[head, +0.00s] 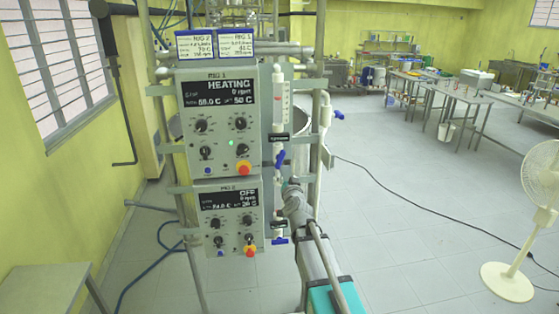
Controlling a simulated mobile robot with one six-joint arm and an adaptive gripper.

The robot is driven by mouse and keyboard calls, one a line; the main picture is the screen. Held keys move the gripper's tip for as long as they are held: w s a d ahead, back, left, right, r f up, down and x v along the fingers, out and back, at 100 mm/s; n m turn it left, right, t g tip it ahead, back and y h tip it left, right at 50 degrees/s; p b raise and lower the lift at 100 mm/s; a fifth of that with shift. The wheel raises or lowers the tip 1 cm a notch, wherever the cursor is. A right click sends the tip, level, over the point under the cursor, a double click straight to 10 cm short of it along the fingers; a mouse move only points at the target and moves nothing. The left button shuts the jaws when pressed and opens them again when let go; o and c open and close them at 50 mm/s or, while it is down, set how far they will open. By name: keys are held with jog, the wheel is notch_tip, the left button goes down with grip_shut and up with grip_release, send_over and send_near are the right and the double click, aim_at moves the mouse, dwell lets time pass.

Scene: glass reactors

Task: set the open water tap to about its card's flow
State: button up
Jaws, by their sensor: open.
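The upper control box (219,118), marked RIG 1, reads HEATING. The lower box (229,218), marked RIG 2, reads OFF. Two cards (195,44) (237,43) sit above them; their small print is too fine to read surely. Beside the upper box is a clear flow tube (280,103) with a blue tap handle (280,159) below it, roughly along the pipe. A second blue handle (280,241) beside the lower box lies crosswise. My gripper (289,184) is open, just below and right of the upper handle; its fingers are small and partly hidden by my arm.
Metal frame posts (318,150) stand close to my arm. Another blue lever (338,114) sticks out on the right. A white fan (520,225) stands at the far right, and a cable (430,204) crosses the floor. A grey table (45,283) is at lower left.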

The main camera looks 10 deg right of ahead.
aim_at(281, 161)
jog(key=w, duration=1.3)
jog(key=shift+w, duration=0.4)
grip_shut()
